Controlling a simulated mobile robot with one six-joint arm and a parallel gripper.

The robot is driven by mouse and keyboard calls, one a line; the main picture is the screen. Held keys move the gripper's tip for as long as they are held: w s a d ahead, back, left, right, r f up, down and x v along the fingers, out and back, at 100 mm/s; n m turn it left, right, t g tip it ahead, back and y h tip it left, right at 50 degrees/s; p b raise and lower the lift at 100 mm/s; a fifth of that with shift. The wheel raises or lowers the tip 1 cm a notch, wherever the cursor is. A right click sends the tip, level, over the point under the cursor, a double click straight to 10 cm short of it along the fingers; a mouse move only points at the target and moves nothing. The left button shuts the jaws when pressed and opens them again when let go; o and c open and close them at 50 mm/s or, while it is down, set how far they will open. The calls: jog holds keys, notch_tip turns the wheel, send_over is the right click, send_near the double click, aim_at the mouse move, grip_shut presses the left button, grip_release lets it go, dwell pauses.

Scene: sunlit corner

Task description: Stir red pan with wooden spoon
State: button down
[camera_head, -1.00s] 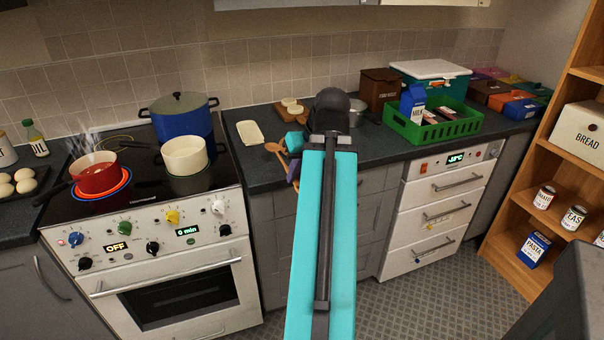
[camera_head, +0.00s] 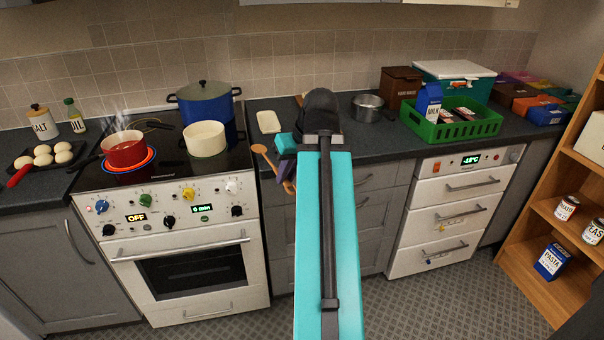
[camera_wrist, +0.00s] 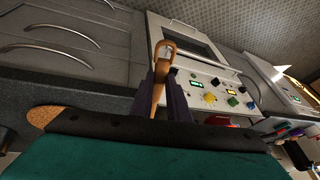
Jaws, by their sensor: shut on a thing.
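The red pan (camera_head: 124,153) stands steaming on a red-glowing ring at the stove's left, its dark handle pointing lower left. My gripper (camera_head: 284,169) is in front of the counter edge, right of the stove and well apart from the pan. It is shut on the wooden spoon (camera_head: 261,151), whose bowl end sticks out to the left. In the wrist view my gripper's dark purple fingers (camera_wrist: 160,84) pinch the spoon (camera_wrist: 165,47), with its bowl end beyond them. The red pan's inside is partly visible; my arm hides part of the counter.
A cream pot (camera_head: 205,140) stands right of the red pan, with a blue lidded pot (camera_head: 207,104) behind. Eggs on a dark tray (camera_head: 43,165), a salt jar (camera_head: 42,122) and an oil bottle (camera_head: 75,117) are left. A green crate (camera_head: 450,128) is right. Floor is clear before the stove.

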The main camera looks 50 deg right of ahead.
jog(key=w+a+f+n, duration=0.1)
jog(key=w+a, duration=0.7)
jog(key=a, duration=0.4)
jog(key=w+a+f+n+y, duration=0.1)
jog(key=w+a+n, duration=0.1)
jog(key=w+a, duration=0.6)
jog(key=w+a+f+n+y, duration=0.1)
jog(key=w+a, duration=0.7)
jog(key=a, duration=0.8)
jog(key=shift+w+a+f+n+g, duration=0.2)
jog(key=shift+w+n+g, duration=0.1)
jog(key=shift+n, duration=0.3)
jog(key=shift+a, duration=0.1)
